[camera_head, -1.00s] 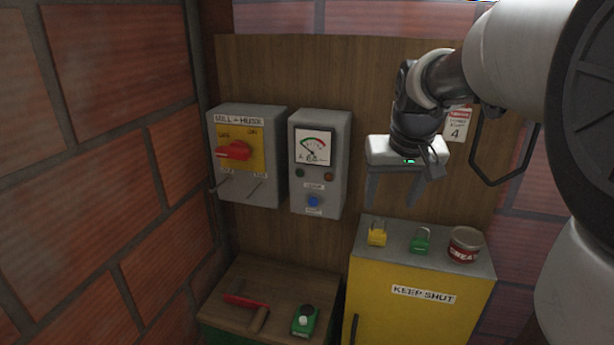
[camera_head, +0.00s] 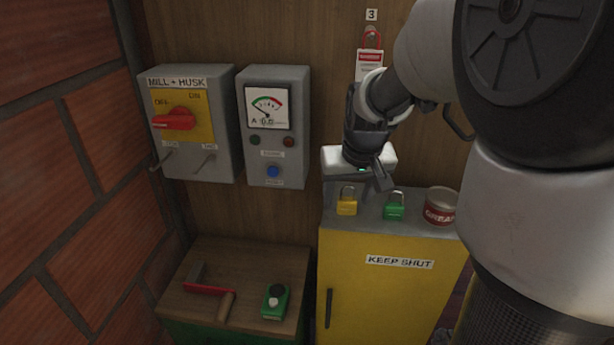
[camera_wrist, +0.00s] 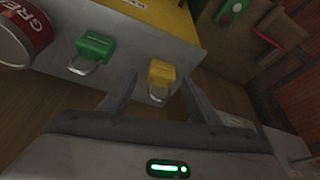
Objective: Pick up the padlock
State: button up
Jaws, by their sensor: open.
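Two padlocks stand on top of the yellow cabinet (camera_head: 380,285). One is a yellow padlock (camera_head: 346,207) with a grey shackle, the other a green padlock (camera_head: 394,212) to its right. My gripper (camera_head: 355,193) is open above and behind the yellow padlock. In the wrist view the yellow padlock (camera_wrist: 161,73) shows between the open fingertips (camera_wrist: 158,80), its shackle toward the gripper. The green padlock (camera_wrist: 96,46) lies outside the fingers, to the left. I see no contact with either padlock, and the fingertips are partly hidden in the head view.
A red grease can (camera_head: 440,207) stands right of the green padlock. A switch box (camera_head: 190,125) and a meter box (camera_head: 275,125) hang on the wooden wall. A red tag (camera_head: 370,62) hangs behind my arm.

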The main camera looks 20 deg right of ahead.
aim_at(348, 200)
jog(key=shift+s, duration=0.1)
jog(key=shift+c, duration=0.9)
jog(key=c, duration=1.2)
jog(key=shift+o, duration=0.2)
jog(key=shift+r, duration=0.1)
notch_tip(348, 200, up, 10)
jog(key=shift+f, duration=0.1)
